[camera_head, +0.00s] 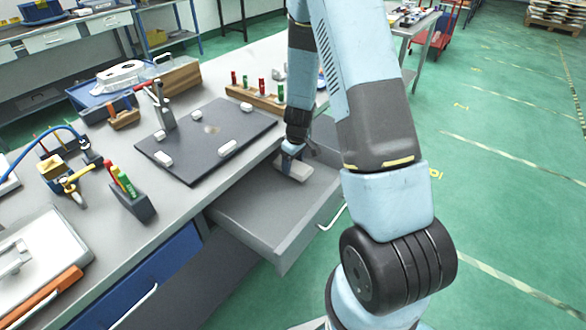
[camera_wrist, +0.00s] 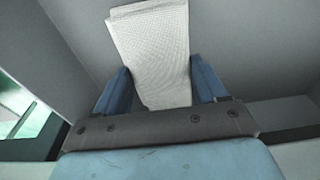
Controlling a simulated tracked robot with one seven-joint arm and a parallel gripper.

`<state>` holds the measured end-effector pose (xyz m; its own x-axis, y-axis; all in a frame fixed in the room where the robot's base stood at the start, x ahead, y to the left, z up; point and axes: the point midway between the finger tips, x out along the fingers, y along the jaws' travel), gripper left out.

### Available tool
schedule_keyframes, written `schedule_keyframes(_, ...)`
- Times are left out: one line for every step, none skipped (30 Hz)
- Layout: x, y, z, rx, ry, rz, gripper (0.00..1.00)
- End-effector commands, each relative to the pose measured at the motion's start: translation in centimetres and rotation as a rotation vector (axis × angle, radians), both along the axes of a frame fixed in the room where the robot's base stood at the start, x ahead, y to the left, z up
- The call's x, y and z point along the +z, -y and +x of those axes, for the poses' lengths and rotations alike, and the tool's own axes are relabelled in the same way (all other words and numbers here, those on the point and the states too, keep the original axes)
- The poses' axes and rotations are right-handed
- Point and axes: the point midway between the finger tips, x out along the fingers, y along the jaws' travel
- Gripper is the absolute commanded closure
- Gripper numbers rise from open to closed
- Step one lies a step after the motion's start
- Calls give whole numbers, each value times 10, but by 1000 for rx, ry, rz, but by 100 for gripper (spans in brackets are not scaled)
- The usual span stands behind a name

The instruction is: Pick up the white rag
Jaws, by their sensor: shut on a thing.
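The white rag (camera_wrist: 150,45) shows in the wrist view as a pale, textured, folded piece between the two blue fingers of my gripper (camera_wrist: 163,85). My gripper is shut on its near part, and the rest extends beyond the fingertips. In the head view my gripper (camera_head: 291,156) reaches down into the open grey drawer (camera_head: 250,215). The rag (camera_head: 293,170) shows there as a small pale patch at the gripper, partly hidden by it. I cannot tell whether the rag still touches the drawer floor.
The grey workbench (camera_head: 185,215) runs above the drawer. On it lie a dark plate (camera_head: 205,135) with white pads, a wooden rack (camera_head: 255,98) with red and green items, and a grey holder (camera_head: 133,200). The drawer's walls surround my gripper. Green floor (camera_head: 490,200) is open at right.

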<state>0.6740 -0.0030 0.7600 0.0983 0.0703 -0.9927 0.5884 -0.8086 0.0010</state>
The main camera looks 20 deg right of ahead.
Motion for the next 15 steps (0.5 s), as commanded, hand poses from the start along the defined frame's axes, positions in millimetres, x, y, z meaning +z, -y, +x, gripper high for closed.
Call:
schedule_keyframes(9, 0, -7, 0, 1, 1, 63)
schedule_keyframes(13, 0, -12, -1, 1, 1, 63)
schedule_keyframes(20, 0, -17, 0, 1, 1, 63)
schedule_keyframes(25, 0, -21, 0, 1, 1, 63)
schedule_keyframes(29, 0, -25, 0, 1, 1, 63)
schedule_keyframes(36, 0, -31, 0, 1, 1, 63)
schedule_keyframes(41, 0, -35, 0, 1, 1, 63)
schedule_keyframes(46, 0, -39, 0, 2, 0, 63)
schedule_keyframes(52, 0, -44, 0, 2, 0, 63)
schedule_keyframes(56, 0, -48, 1, 1, 0, 63)
schedule_keyframes(61, 0, -52, 1, 1, 0, 63)
schedule_keyframes(64, 0, -63, -2, -1, 1, 63)
schedule_keyframes(67, 0, -70, -2, -1, 1, 63)
schedule_keyframes(69, 0, -76, -1, -1, 1, 63)
schedule_keyframes(73, 0, -84, -1, -1, 1, 63)
